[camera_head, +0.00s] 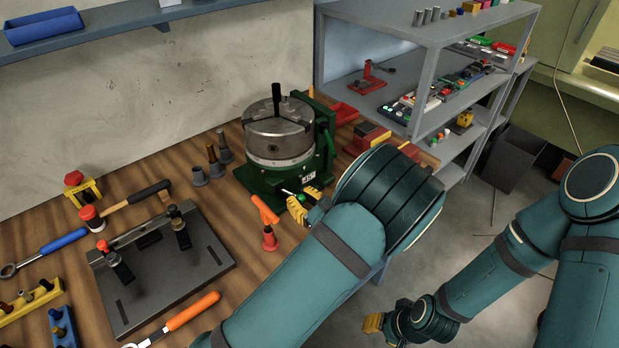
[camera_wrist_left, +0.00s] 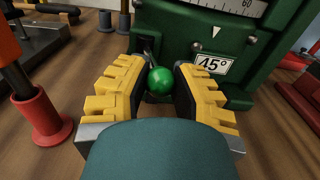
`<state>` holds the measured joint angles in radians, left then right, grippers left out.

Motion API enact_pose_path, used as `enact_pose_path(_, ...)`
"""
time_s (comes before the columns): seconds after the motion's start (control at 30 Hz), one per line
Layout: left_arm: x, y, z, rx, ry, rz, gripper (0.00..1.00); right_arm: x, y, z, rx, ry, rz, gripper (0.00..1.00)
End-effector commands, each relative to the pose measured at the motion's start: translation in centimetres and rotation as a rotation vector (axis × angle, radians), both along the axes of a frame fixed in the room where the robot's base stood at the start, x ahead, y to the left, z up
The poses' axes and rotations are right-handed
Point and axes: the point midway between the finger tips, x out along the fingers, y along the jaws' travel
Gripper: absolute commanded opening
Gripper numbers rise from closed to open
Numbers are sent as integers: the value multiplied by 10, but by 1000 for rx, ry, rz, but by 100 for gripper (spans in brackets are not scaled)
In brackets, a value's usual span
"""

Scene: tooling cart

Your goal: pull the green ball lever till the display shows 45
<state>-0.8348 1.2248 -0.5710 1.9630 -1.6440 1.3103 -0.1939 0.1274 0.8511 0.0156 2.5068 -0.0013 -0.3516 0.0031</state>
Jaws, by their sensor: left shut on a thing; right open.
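A green rotary table (camera_head: 279,150) with a grey chuck on top stands on the wooden bench. Its white display plate (camera_head: 308,178) reads 45°, and the plate (camera_wrist_left: 213,65) also shows in the left wrist view. The green ball (camera_wrist_left: 160,81) of the lever sits between the yellow fingers of my left gripper (camera_wrist_left: 158,90). My left gripper (camera_head: 304,203) is shut on it at the table's front; in the head view the ball is mostly hidden by the fingers. My right gripper (camera_head: 384,324) is low over the floor, away from the bench, open and empty.
An orange-handled tool in a red holder (camera_head: 268,238) stands close left of my left gripper. A dark plate fixture (camera_head: 160,265) lies further left. A grey shelf (camera_head: 430,70) with small parts stands at the back right.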

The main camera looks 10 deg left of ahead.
Motion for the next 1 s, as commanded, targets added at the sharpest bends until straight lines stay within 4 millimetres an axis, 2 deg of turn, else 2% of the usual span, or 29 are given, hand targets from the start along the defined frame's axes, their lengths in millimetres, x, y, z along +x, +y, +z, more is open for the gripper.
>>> enact_pose_path(0.2, -11, 5, 0, -1, 2, 0, 0, 0, 0, 4, 0, 0, 0, 42)
enact_pose_path(1.0, -25, 16, -1, 0, 3, 4, 0, 0, 0, 7, 0, 0, 0, 42)
